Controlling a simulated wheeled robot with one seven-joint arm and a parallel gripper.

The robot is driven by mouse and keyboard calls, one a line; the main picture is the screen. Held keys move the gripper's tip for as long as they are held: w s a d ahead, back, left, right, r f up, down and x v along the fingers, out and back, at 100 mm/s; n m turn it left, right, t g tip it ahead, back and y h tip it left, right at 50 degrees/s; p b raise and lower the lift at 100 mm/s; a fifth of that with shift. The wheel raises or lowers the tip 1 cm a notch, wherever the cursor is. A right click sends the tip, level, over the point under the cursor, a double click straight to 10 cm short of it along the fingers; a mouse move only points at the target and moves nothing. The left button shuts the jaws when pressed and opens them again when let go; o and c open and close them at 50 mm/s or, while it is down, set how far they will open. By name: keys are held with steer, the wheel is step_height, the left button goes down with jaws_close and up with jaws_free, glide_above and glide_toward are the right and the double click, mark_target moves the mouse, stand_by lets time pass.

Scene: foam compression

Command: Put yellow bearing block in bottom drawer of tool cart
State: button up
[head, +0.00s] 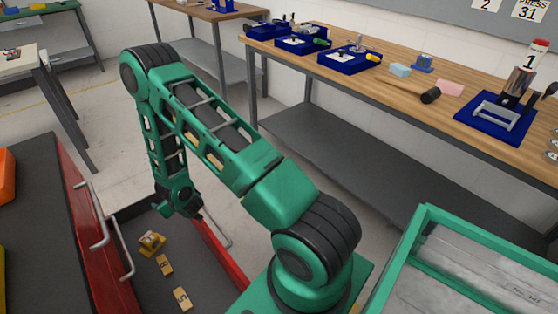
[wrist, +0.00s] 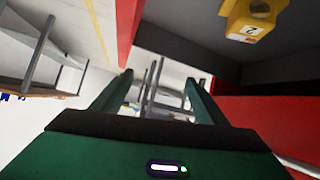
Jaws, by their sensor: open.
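The yellow bearing block (head: 151,242) sits on the dark floor of an open red-fronted drawer (head: 205,287) low on the tool cart. In the wrist view the yellow bearing block (wrist: 252,20) shows at the upper right against the dark grey drawer floor, partly cut off by the frame edge. My gripper (head: 190,210) is above the drawer, to the right of the block and apart from it. In the wrist view the fingers of my gripper (wrist: 158,88) are spread with nothing held between them.
Two small tan labelled pieces (head: 165,265) (head: 182,299) lie in the same drawer. The tool cart (head: 82,190) has red closed fronts with grey handles above the drawer. A wooden workbench (head: 440,75) with blue trays stands behind. A green-framed tray (head: 470,265) is at the lower right.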

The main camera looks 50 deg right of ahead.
steer(key=s+d+r+m+g+h, duration=0.1)
steer(key=s+d+r+g, duration=0.1)
steer(key=s+d+r, duration=0.4)
steer(key=s+d+r+m+g+h, duration=0.1)
steer(key=s+d+r+m+g, duration=0.15)
steer(key=d+r, duration=0.45)
steer(key=s+d+r+m+g+h, duration=0.1)
steer(key=s+d+r+g, duration=0.15)
steer(key=s+r, duration=0.45)
steer(key=s+a+r+m+g+y, duration=0.1)
steer(key=s+r, duration=0.4)
steer(key=s, duration=0.5)
steer(key=s+a+r+m+g+y, duration=0.1)
steer(key=s+r, duration=0.4)
steer(key=s, duration=0.5)
steer(key=s+r+m+g+y, duration=0.1)
steer(key=s+r, duration=0.4)
steer(key=s, duration=0.5)
steer(key=shift+s+a+r+g+y, duration=0.3)
steer(key=shift+a+r+g, duration=0.1)
steer(key=shift+g, duration=0.3)
steer(key=shift+w, duration=0.1)
